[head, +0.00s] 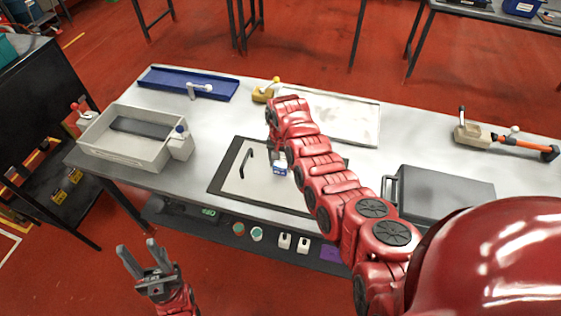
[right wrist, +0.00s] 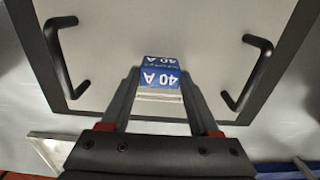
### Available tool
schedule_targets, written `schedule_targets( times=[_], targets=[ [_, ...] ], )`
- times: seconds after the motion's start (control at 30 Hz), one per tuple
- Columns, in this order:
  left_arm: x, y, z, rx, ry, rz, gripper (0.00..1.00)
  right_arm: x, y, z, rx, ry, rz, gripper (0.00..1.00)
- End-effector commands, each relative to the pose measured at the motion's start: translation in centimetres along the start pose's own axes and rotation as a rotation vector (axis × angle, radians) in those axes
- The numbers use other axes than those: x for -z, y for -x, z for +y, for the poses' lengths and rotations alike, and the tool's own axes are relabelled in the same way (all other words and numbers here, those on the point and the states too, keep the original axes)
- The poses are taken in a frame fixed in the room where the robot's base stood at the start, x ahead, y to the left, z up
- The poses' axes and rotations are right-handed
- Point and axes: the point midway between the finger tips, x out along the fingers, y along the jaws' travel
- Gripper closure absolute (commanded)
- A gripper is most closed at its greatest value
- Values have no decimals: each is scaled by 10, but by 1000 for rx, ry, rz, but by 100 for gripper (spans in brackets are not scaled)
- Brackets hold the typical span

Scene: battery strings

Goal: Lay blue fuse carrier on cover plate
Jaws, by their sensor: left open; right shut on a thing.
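The cover plate (head: 238,183) is a light grey panel with a dark border and black handles, lying on the workbench. In the right wrist view, the plate (right wrist: 120,40) fills the upper part, with a handle on each side. The blue fuse carrier (head: 280,169) has a blue and white body; in the right wrist view, the carrier (right wrist: 160,75) reads "40 A". My right gripper (right wrist: 160,92) is shut on it, over the plate between the handles. I cannot tell whether the carrier touches the plate. My left gripper (head: 141,260) is open and empty, in front of the bench.
A grey bin (head: 120,155) stands at the bench's left end. A blue tray (head: 165,80) and a white tray (head: 345,118) lie along the back. A dark grey case (head: 445,188) lies right of the plate. An orange-handled tool (head: 530,147) lies at the far right.

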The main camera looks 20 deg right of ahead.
Motion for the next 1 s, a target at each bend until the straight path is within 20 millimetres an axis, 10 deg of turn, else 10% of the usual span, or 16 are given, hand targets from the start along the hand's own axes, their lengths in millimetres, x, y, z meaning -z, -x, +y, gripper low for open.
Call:
schedule_targets(
  times=[0.5, 0.53, 0.6, 0.7, 1.0],
  targets=[
    [0, 0, 0, 0, 0, 0, 53, -1, -15, 0, 0, -1, 0, 100],
    [0, -1, 0, 0, 0, 0, 53, -1, -14, 0, 0, -1, 0, 35],
    [0, -1, 0, 0, 0, 0, 53, -1, -13, 0, 0, -1, 0, 22],
    [0, -1, 0, 0, 0, 0, 53, -1, -13, 0, -1, -1, 0, 8],
    [1, -4, 0, 0, 0, 0, 53, -1, -10, 0, -1, -1, -1, 8]
  ],
)
